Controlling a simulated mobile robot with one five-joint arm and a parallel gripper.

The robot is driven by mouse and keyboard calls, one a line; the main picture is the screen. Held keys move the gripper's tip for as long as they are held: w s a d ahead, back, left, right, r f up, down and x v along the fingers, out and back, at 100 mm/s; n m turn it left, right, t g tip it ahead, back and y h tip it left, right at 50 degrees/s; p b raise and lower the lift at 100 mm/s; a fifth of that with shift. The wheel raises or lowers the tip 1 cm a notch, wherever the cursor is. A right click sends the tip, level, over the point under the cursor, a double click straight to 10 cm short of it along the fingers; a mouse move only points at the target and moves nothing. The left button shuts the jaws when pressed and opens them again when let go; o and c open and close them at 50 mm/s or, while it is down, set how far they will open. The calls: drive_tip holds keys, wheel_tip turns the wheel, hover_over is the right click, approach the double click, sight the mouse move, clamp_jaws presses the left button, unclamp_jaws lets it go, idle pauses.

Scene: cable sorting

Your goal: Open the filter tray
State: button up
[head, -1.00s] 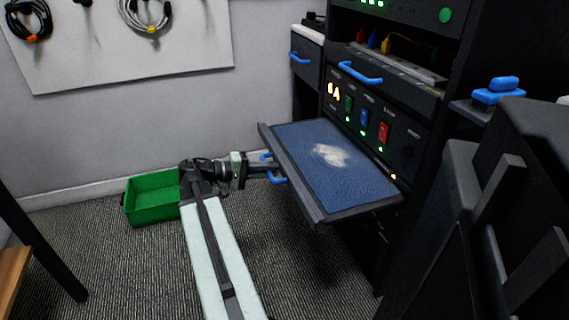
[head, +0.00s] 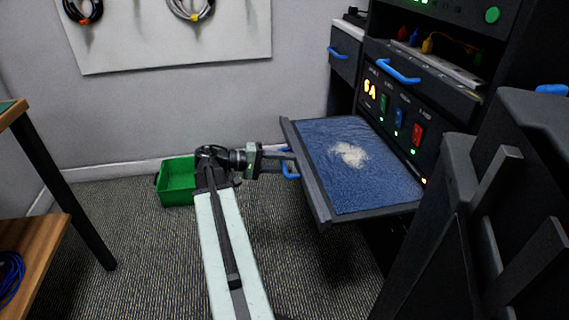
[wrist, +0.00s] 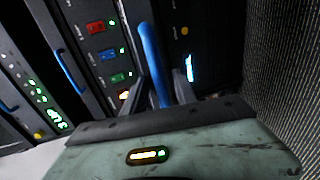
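The filter tray (head: 307,178) is drawn well out of the dark rack. It holds a blue filter mat (head: 365,185) with a pale dust patch (head: 349,153) on it. My gripper (head: 287,163) comes from the left at the tray's front and is shut on its blue handle (head: 291,176). In the wrist view the blue handle (wrist: 152,60) runs between my two fingers (wrist: 160,92). The fingers partly hide the handle in the head view.
Above the tray are a panel with coloured switches (head: 398,118) and drawers with blue handles (head: 398,72). A green bin (head: 177,183) stands on the floor behind my arm. A wooden-shelved table (head: 32,245) is at the left. Carpet between is clear.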

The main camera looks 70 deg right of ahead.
drive_tip(key=shift+a, duration=0.1)
drive_tip(key=p+v, duration=0.1)
drive_tip(key=v, duration=0.6)
drive_tip(key=shift+w, duration=0.3)
drive_tip(key=shift+a, duration=0.15)
